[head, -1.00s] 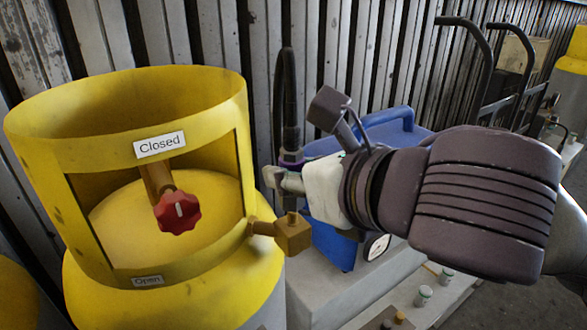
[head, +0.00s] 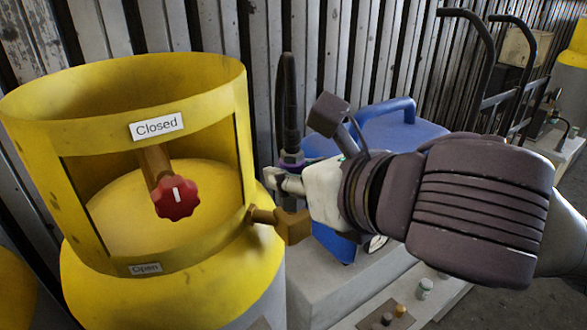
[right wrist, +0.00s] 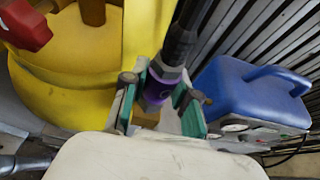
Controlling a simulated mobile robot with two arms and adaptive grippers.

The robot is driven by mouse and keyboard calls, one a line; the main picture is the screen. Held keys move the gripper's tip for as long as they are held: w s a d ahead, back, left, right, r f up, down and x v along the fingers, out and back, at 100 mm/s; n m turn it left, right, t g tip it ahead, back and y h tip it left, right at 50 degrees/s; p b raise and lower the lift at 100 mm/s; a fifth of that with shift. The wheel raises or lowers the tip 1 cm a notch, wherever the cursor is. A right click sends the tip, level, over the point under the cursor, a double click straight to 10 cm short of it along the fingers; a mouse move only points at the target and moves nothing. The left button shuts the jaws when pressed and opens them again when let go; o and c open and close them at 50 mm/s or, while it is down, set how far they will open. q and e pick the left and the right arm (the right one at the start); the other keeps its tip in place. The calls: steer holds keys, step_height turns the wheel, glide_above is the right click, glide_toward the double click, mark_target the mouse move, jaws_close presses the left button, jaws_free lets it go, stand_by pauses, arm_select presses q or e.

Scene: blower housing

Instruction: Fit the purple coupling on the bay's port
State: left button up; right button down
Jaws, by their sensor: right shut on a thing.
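The purple coupling (head: 290,161) hangs at the lower end of a black hose; it also shows in the right wrist view (right wrist: 157,89). My right gripper (head: 284,182) is shut on the coupling, and in the right wrist view its green-padded fingers (right wrist: 157,101) stand either side of it. The coupling is upright, above the brass port (head: 293,226) that sticks out from the side of the yellow cylinder (head: 180,285). In the head view a gap shows between them. In the right wrist view brass shows just below the coupling.
A red valve knob (head: 176,198) sits inside the cylinder's collar, between "Closed" and "Open" labels. A blue machine (head: 400,130) with gauges stands behind my right arm. Small capped fittings (head: 424,288) stand on the low ledge. A corrugated wall closes the back.

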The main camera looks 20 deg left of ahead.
steer(key=shift+f, duration=0.45)
steer(key=c, duration=0.8)
jaws_free()
steer(key=v, duration=1.2)
steer(key=shift+f, duration=0.1)
